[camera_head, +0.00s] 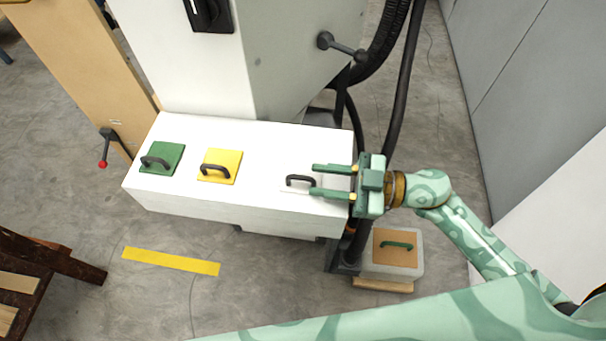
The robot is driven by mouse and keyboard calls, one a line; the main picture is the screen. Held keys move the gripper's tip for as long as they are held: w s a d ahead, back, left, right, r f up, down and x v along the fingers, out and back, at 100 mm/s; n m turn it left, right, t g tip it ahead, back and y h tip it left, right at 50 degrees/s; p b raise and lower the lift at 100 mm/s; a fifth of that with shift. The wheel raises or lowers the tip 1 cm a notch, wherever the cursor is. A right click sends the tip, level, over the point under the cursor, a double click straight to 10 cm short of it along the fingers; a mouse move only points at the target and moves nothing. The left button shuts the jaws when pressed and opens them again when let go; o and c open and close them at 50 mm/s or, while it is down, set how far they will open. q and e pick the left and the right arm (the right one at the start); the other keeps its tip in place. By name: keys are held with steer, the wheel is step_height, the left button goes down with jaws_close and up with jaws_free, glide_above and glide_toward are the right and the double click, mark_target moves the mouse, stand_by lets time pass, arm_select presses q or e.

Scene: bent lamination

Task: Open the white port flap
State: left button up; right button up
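The white port flap (293,189) lies flat on top of the white box (250,216), near its right end, with a black handle (301,179). My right gripper (314,180) comes in from the right, just above the box. Its two green fingers are spread apart, with the fingertips close to the right side of the black handle. I cannot tell whether a fingertip touches the handle. The right part of the flap is partly hidden by the gripper. My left gripper is not in view.
A green flap (172,152) and a yellow flap (232,159) with black handles sit on the box's left half. A white machine body (200,70) rises behind. Black hoses (398,90) hang to the right. A block with a brown top (394,257) stands on the floor.

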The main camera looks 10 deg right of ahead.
mark_target(303, 178)
steer(key=x, duration=0.4)
steer(key=shift+a, duration=0.1)
